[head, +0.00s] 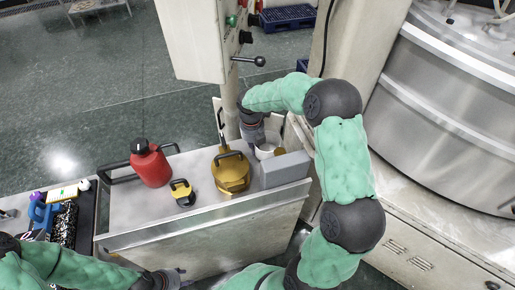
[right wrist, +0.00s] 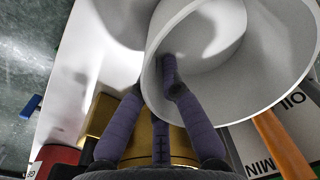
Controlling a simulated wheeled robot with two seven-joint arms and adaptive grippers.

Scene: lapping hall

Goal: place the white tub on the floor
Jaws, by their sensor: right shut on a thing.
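The white tub (head: 265,151) is at the back right of the metal cart, partly hidden by my right gripper (head: 254,135). In the right wrist view the tub (right wrist: 290,60) is large and close, its open mouth facing the camera. My right gripper (right wrist: 170,95) is shut on its wall, with one finger inside the rim and others outside. I cannot tell whether the tub touches the cart top. My left gripper (head: 178,276) is low in the head view, in front of the cart and away from the tub; its finger opening is unclear.
The cart (head: 205,217) also holds a red canister (head: 151,168), a small yellow-black item (head: 181,193), a gold can (head: 231,176) and a grey box (head: 285,170). A machine column stands behind it, and a large round machine (head: 440,110) at right. Green floor (head: 100,100) is open at left.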

